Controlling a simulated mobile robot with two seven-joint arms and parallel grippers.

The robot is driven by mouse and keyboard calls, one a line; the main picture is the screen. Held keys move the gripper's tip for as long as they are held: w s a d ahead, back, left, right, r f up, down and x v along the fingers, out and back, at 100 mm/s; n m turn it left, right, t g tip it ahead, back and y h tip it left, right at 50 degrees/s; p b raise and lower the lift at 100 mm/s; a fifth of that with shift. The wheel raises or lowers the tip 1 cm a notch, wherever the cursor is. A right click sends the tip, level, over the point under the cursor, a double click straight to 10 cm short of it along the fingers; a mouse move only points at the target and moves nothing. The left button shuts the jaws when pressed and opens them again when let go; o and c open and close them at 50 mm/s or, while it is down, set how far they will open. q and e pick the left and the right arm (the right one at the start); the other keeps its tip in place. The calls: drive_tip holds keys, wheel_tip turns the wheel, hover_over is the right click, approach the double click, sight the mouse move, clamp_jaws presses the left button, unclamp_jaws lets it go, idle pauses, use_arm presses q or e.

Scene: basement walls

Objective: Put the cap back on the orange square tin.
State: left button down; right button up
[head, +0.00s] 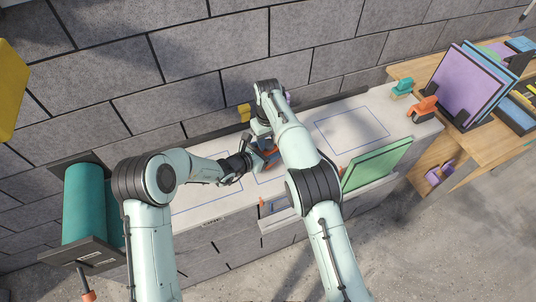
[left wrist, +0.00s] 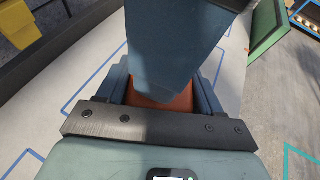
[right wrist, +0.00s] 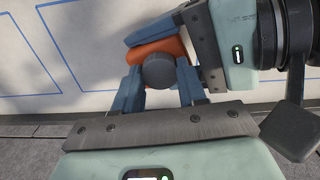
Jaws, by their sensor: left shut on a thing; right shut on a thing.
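The orange square tin (right wrist: 150,50) stands on the white worktop, between the blue fingers of my left gripper (left wrist: 160,88), which is shut on it. It also shows in the head view (head: 269,153). My right gripper (right wrist: 158,84) is shut on a dark grey round cap (right wrist: 159,71). In the right wrist view the cap overlaps the near part of the tin. I cannot tell whether it touches the tin's top or hovers over it. In the left wrist view a blue finger of my right gripper covers much of the tin, and the cap is hidden.
Blue outlines mark the worktop (head: 375,107). A green board (head: 376,165) leans at its front right. Teal (head: 402,88) and orange (head: 423,108) objects stand at the right end, near a wooden table with upright folders (head: 468,85). A yellow object (head: 244,112) is behind the grippers, near the block wall.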

drive_tip(key=o, duration=1.2)
drive_tip(key=shift+c, duration=0.2)
drive_tip(key=shift+r, duration=2.3)
drive_tip(key=shift+c, duration=0.4)
wheel_tip(320, 180, up, 2)
drive_tip(key=shift+a+r+n, duration=0.1)
drive_tip(key=shift+a+n, duration=0.05)
drive_tip(key=shift+n, duration=0.85)
drive_tip(key=shift+r+n, duration=0.6)
drive_tip(key=shift+f, duration=0.15)
